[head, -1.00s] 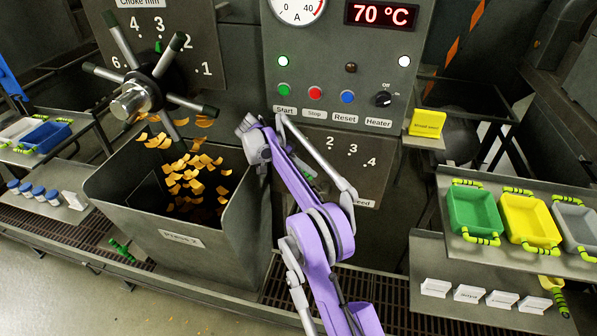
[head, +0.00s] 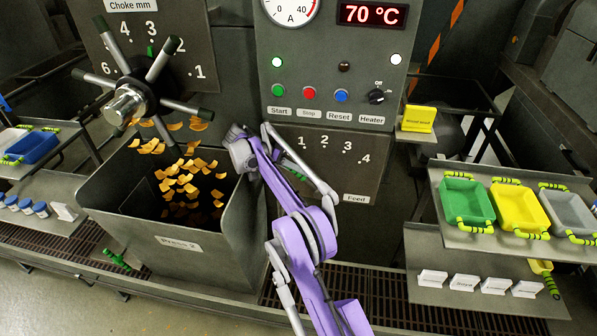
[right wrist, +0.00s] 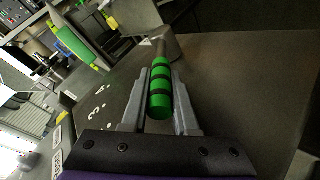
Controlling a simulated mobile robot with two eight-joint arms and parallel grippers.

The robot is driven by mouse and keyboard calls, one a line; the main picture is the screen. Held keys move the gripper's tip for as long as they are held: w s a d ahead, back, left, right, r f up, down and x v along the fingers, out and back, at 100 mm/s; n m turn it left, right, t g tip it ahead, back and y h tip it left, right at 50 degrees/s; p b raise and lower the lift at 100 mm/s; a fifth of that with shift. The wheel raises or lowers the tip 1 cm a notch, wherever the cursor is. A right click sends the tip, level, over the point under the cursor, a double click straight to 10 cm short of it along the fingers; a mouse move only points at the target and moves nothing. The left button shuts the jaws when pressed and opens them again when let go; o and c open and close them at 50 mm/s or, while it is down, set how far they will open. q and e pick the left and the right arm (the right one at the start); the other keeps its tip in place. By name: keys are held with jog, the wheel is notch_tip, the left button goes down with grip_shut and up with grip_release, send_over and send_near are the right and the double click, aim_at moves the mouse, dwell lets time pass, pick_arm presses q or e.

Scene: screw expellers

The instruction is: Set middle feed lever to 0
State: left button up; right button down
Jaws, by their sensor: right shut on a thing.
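The feed lever's handle, green with black bands (right wrist: 160,105), lies between the fingers of my right gripper (right wrist: 161,75) in the right wrist view. The gripper is shut on it. Its grey shaft runs on toward a dark block. In the head view my purple right arm stands in front of the feed panel (head: 345,178), which shows 1, 2, 3 and 4 and a "Feed" label. The arm hides the panel's left part, so no 0 shows there and the lever's setting cannot be read. My left gripper is in neither current view.
A bin labelled "Press 2" (head: 180,246) stands left of my right arm, with orange flakes falling in. The choke wheel (head: 130,103) is above it. The button panel (head: 330,80) is above the feed panel. A shelf with coloured trays (head: 466,202) is at right.

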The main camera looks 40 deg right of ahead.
jog(key=c, duration=0.7)
grip_release()
notch_tip(320, 180, up, 10)
jog(key=shift+w+f+p, duration=0.1)
jog(key=shift+p, duration=0.6)
pick_arm(q)
jog(key=shift+w+r, duration=0.25)
jog(key=shift+r, duration=0.25)
jog(key=shift+w+r, duration=0.25)
jog(key=shift+r, duration=0.25)
pick_arm(e)
jog(key=shift+c, duration=0.3)
